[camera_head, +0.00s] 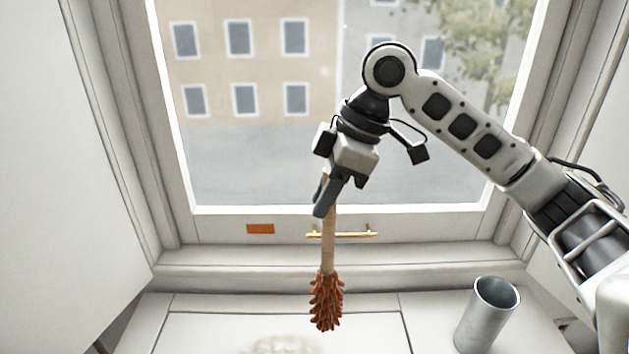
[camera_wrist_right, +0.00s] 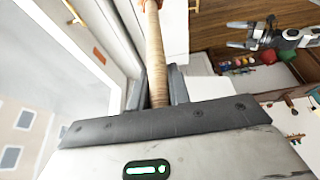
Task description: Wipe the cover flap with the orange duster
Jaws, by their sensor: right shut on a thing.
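My right gripper (camera_head: 326,196) is shut on the wooden handle of the orange duster (camera_head: 326,300), in front of the window. The duster hangs nearly upright, its orange-brown bristle head down, over a white panel (camera_head: 220,330) that looks like the cover flap. A faint greyish smudge (camera_head: 285,344) lies on this panel, cut off by the lower picture edge. I cannot tell whether the bristles touch the panel. In the right wrist view the handle (camera_wrist_right: 154,55) runs between the fingers. My left gripper (camera_wrist_right: 240,35) shows there at the upper right, open and empty.
A grey metal cup (camera_head: 487,314) stands right of the panel. The window frame carries a brass handle (camera_head: 345,234) and an orange rectangle (camera_head: 260,229). White side walls close in left and right. Several small coloured items (camera_wrist_right: 238,66) show in the right wrist view.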

